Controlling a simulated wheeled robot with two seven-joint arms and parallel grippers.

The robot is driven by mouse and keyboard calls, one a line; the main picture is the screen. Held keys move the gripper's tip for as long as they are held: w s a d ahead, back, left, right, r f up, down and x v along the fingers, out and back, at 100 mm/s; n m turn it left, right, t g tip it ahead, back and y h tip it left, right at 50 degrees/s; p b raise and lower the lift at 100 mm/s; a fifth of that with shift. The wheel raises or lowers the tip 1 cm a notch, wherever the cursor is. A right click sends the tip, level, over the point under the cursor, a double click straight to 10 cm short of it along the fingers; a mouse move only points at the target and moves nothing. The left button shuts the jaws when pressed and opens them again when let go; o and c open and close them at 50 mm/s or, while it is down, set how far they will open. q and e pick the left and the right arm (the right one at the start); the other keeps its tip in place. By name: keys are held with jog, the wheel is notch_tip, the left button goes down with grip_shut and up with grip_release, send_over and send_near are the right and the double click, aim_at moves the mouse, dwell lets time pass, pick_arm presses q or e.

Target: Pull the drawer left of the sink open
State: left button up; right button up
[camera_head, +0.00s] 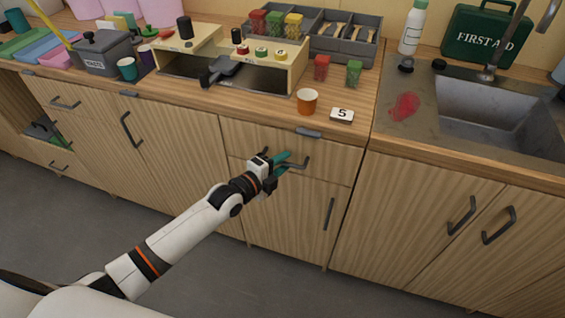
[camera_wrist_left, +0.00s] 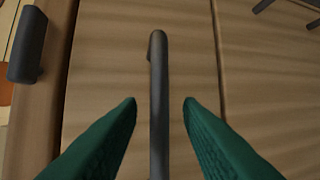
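The drawer (camera_head: 333,168) left of the sink (camera_head: 497,122) has a pale wood front that looks flush with the cabinet. Its dark bar handle (camera_head: 299,164) is partly hidden by my left gripper (camera_head: 284,162). In the left wrist view the handle (camera_wrist_left: 158,95) runs between the two green fingers of my left gripper (camera_wrist_left: 160,103). The fingers are open, with a gap on each side of the bar. The drawer front also shows behind them in the left wrist view (camera_wrist_left: 100,70). My right gripper is in neither view.
A dark grey piece (camera_head: 308,133) sits on the counter edge above the drawer. A cabinet door with a vertical handle (camera_head: 329,213) is below. The floor (camera_head: 235,285) in front is clear.

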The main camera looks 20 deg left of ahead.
pick_arm(q)
jog(key=shift+w+d, duration=0.15)
jog(key=shift+w, duration=0.15)
jog(key=shift+c, duration=0.5)
grip_shut()
jog(key=shift+s, duration=0.1)
